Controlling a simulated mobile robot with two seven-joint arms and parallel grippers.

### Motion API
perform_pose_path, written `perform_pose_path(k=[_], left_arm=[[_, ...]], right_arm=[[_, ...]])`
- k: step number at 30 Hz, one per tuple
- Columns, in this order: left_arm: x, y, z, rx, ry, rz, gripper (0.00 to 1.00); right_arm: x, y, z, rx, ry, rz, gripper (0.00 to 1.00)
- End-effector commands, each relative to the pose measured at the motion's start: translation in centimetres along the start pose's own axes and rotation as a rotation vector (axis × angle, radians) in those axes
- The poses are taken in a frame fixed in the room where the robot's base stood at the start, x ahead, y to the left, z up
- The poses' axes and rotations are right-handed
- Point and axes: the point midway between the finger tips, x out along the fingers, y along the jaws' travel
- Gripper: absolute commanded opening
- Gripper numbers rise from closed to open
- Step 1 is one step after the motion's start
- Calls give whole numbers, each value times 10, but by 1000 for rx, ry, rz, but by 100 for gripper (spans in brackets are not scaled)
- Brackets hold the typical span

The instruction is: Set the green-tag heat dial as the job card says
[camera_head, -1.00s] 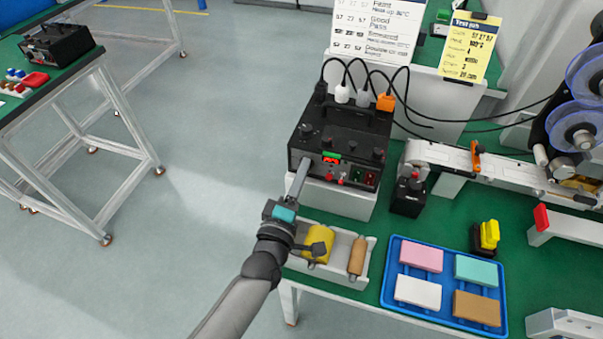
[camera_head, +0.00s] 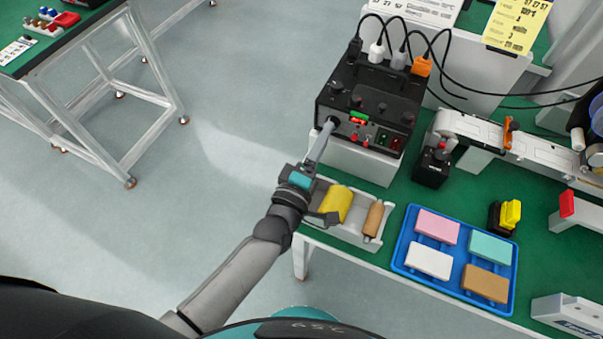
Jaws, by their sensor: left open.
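The black control box (camera_head: 368,95) stands on a white block at the back of the bench, with several dark knobs and a small red display. A green tag (camera_head: 360,115) sits on its front top edge, with a dark knob (camera_head: 357,101) just above it. My left gripper (camera_head: 328,126) is open, its fingertips at the left part of the box front, left of the green tag. Whether they touch a dial there is hidden. The yellow job card (camera_head: 517,24) hangs at the top right, partly cut off; its text is too small to read surely. My right gripper is out of view.
A small black device (camera_head: 432,168) stands right of the box. Cables rise behind the box.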

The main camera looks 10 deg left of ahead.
Motion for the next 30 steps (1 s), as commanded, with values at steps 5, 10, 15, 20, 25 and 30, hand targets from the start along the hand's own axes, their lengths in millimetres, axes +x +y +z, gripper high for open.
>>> perform_pose_path(k=[5,10,15,20,25,30], left_arm=[[-39,0,0,1,-2,-4,66],[-75,-1,0,1,-2,-3,66],[-106,0,0,1,-2,-3,66],[-123,0,0,1,-1,-1,66],[-129,0,0,0,0,1,66],[-129,0,0,0,0,1,66]], right_arm=[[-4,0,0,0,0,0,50],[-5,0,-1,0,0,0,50],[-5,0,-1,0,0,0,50],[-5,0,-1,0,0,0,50],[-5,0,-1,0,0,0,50],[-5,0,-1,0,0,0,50]])
